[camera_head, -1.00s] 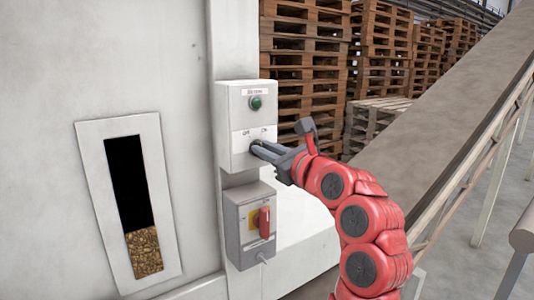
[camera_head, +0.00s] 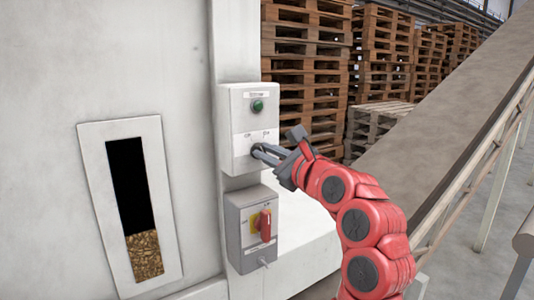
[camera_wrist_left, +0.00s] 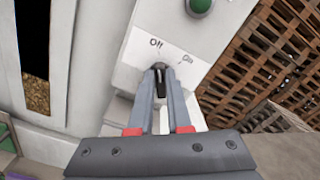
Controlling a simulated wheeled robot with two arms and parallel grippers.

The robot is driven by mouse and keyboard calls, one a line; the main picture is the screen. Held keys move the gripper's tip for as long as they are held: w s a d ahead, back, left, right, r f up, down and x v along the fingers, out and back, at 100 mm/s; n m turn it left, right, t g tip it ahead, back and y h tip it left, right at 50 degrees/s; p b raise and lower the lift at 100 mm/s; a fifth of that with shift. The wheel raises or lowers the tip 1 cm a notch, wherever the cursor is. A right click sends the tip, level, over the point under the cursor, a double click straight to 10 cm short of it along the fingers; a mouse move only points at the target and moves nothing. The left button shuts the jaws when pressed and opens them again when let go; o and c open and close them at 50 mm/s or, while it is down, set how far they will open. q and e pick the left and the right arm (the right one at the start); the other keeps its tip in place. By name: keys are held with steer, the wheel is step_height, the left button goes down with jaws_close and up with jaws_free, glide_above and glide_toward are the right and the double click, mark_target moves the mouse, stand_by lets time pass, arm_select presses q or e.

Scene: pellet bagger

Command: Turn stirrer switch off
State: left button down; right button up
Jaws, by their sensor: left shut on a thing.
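The stirrer switch is a dark knob on the upper grey-white control box (camera_head: 238,126); in the left wrist view the knob (camera_wrist_left: 161,88) sits between my fingers. Its long axis points roughly towards the "Off" label (camera_wrist_left: 156,43), with "On" to the right of that. My left gripper (camera_head: 260,151) is shut on the knob; its two grey fingers also show in the left wrist view (camera_wrist_left: 161,80). In the head view the fingers mostly hide the knob. A green round lamp or button (camera_head: 257,105) sits above it. My right gripper is not in view.
A lower box with a red handle (camera_head: 265,226) on a yellow plate hangs just below my fingers. The machine panel has a window (camera_head: 145,255) with pellets low inside. A sloping conveyor (camera_head: 450,130) and pallet stacks (camera_head: 305,70) stand to the right and behind.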

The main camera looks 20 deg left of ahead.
arm_select(q)
steer(key=c, duration=0.9)
jaws_free()
steer(key=shift+o, duration=0.2)
steer(key=shift+d, duration=0.1)
steer(key=b+v, duration=0.6)
steer(key=v, duration=1.1)
steer(key=shift+s+f, duration=0.1)
